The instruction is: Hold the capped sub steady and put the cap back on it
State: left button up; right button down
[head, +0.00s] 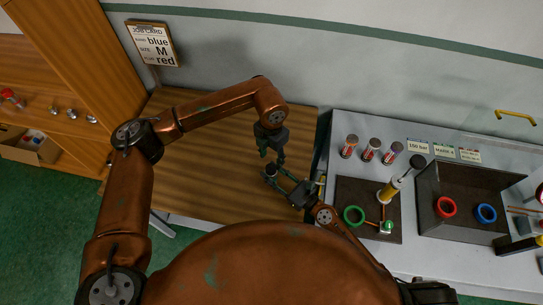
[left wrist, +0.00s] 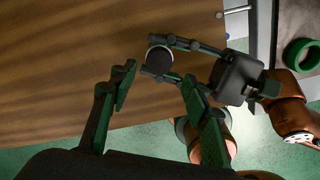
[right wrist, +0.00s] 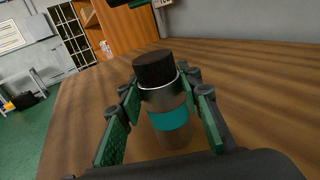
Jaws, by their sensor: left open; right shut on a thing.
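The capped sub (right wrist: 170,120) is a grey metal cylinder with a teal band, upright in the right wrist view. My right gripper (right wrist: 163,98) is shut on it, one finger on each side. The black cap (right wrist: 154,70) sits on top of the sub, above a bright rim; how tightly it is seated cannot be told. From above, in the left wrist view, the cap (left wrist: 159,61) shows as a dark disc. My left gripper (left wrist: 156,80) is open and empty above the sub, fingers apart either side of the disc. In the head view my left gripper (head: 271,150) points down over it.
The wooden table (head: 205,190) is clear around the sub. A job card (head: 154,42) hangs on the wall.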

aim_at(271, 168)
pick_arm(q)
jog(key=shift+a+r+n, duration=0.1)
jog(key=shift+r+n, duration=0.35)
jog(key=shift+n, duration=0.25)
jog(key=shift+f, duration=4)
jog(key=shift+c, duration=0.2)
jog(key=c, duration=1.1)
jog(key=shift+m, duration=0.9)
grip_shut()
jog(key=o, duration=1.3)
grip_release()
jog(key=shift+r, duration=0.1)
